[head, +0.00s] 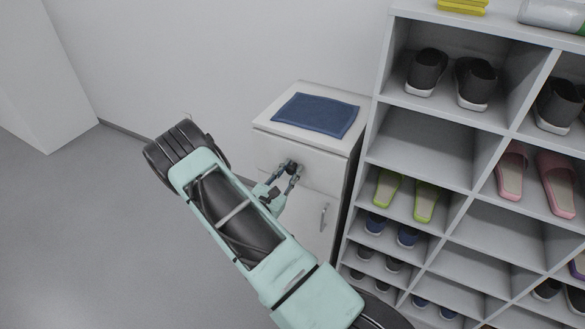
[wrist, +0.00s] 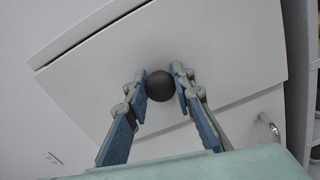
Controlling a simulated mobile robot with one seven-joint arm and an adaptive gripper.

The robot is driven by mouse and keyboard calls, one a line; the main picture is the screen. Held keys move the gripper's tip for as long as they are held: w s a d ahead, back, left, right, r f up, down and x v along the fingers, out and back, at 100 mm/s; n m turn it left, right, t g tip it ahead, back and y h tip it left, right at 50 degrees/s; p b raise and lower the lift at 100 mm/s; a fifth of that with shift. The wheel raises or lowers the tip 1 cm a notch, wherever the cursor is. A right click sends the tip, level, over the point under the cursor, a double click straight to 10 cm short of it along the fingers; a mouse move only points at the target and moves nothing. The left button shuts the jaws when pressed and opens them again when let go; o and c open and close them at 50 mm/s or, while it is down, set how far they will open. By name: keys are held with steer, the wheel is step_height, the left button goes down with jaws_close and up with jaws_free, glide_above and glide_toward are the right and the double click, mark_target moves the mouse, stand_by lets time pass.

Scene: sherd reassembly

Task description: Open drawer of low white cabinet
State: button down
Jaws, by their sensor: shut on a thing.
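The low white cabinet (head: 294,215) stands against the wall, with a drawer (head: 267,151) at the top and a door below. In the wrist view the drawer front (wrist: 215,45) fills the upper middle, with a dark gap along its upper left edge. A round dark knob (wrist: 160,86) sits on the drawer front. My gripper (wrist: 161,80) is shut on the knob, one fingertip on each side of it. In the head view my gripper (head: 289,169) reaches the drawer front, and its fingers partly hide the knob.
A folded blue cloth (head: 316,115) lies on the cabinet top. A shoe rack (head: 420,147) with several pairs of shoes stands close on the right. The door below has a metal handle (head: 323,217). The floor (head: 90,230) on the left is clear.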

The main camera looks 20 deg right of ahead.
steer(key=v, duration=2)
steer(key=shift+d+f, duration=0.1)
steer(key=c, duration=1.6)
jaws_free()
steer(key=v, duration=1.2)
